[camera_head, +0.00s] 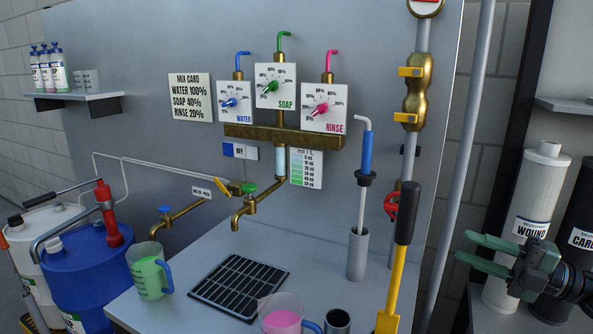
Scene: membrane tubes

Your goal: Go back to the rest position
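My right gripper (463,246) comes in from the right edge, with its green fingers pointing left. The fingers are apart with nothing between them, so it is open and empty. It is in front of the white cylinder marked WOUND (528,215) and overlaps it in the picture; I cannot tell whether they touch. My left gripper is not in view.
A grey counter (215,240) holds a black drain grate (240,285), a jug of green liquid (149,272) and a jug of pink liquid (282,316). A dark cylinder (580,225) is at the right edge.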

